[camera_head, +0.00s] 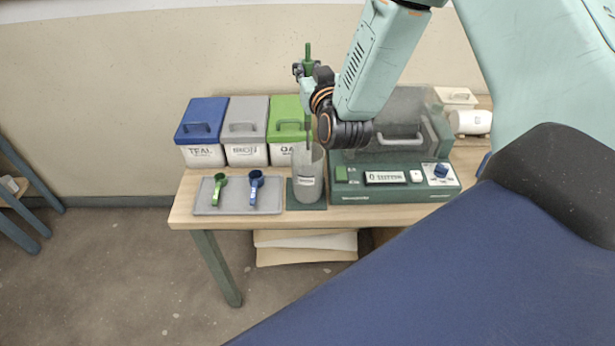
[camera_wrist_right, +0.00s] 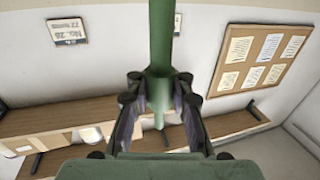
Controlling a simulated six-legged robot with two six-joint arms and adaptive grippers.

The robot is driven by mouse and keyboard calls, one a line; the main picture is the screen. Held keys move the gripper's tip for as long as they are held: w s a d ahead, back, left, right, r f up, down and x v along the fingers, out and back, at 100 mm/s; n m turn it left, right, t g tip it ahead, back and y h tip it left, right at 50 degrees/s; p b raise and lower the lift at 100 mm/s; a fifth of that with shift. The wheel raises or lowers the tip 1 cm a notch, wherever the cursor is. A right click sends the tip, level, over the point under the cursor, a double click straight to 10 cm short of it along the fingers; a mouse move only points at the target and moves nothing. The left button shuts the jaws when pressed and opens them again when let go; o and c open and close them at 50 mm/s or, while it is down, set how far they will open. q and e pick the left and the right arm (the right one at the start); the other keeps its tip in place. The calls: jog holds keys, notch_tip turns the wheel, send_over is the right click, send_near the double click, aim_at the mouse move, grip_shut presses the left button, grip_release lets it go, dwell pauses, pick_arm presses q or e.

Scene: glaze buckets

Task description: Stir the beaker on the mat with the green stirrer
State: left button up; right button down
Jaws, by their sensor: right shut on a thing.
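The beaker (camera_head: 308,185) is a grey, see-through cup with a small label. It stands upright on a dark green mat (camera_head: 306,205) on the table. The green stirrer (camera_head: 308,52) is upright above the beaker, and its lower shaft reaches down at the beaker's mouth. Whether its tip touches the contents is hard to tell. My right gripper (camera_head: 307,72) is shut on the stirrer, above the beaker. In the right wrist view the stirrer (camera_wrist_right: 160,60) runs between the fingers of the right gripper (camera_wrist_right: 160,95). My left gripper is not in view.
A grey tray (camera_head: 233,208) with a green scoop (camera_head: 218,188) and a blue scoop (camera_head: 256,187) lies left of the beaker. Blue-, grey- and green-lidded buckets (camera_head: 247,154) stand behind. A green machine (camera_head: 395,190) with a clear cover stands close on the right.

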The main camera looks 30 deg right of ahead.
aim_at(308, 52)
jog(key=shift+r+p, duration=1.7)
jog(key=shift+r, duration=0.4)
jog(key=shift+f, duration=0.1)
